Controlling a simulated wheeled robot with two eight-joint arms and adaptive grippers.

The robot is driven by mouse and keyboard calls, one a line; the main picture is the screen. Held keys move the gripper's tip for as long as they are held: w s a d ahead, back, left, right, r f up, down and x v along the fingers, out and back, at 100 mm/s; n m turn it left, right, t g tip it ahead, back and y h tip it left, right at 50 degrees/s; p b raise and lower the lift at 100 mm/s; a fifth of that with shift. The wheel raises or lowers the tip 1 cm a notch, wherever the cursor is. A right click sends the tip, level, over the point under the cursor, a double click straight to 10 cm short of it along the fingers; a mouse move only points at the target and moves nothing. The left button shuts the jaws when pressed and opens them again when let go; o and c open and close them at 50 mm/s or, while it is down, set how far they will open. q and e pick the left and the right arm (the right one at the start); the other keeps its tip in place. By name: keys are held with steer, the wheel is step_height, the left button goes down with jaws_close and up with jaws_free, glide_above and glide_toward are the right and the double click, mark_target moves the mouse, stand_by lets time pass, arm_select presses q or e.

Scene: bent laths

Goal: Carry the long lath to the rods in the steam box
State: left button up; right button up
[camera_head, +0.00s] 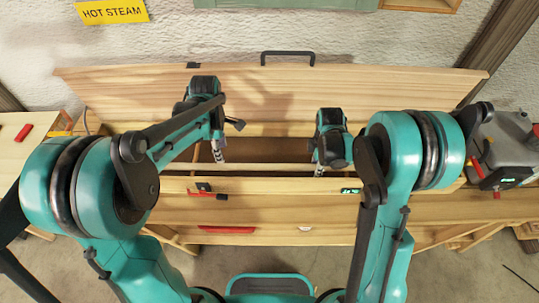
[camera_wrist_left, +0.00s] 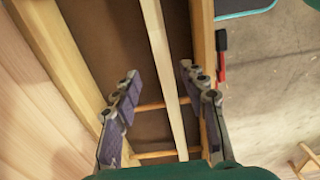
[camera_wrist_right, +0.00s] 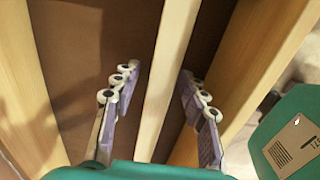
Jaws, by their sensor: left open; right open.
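The long lath (camera_head: 265,168) is a pale, thin strip running lengthwise in the open steam box (camera_head: 270,186). In the left wrist view the lath (camera_wrist_left: 163,60) passes over two wooden rods (camera_wrist_left: 150,106) that cross the box; whether it touches them I cannot tell. My left gripper (camera_head: 217,152) is open, with its fingers on either side of the lath and a gap to each. My right gripper (camera_head: 319,168) is also open, with the lath (camera_wrist_right: 165,80) between its fingers. No rods show in the right wrist view.
The raised wooden lid (camera_head: 390,88) with a dark handle stands behind the box. A red-handled clamp or latch (camera_head: 208,194) is on the box's front. A grey steam machine (camera_head: 505,145) stands at the right, and a side table (camera_head: 25,165) at the left.

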steer(key=shift+r, duration=0.1)
arm_select(q)
steer(key=shift+r, duration=0.7)
arm_select(e)
step_height(320, 180, up, 12)
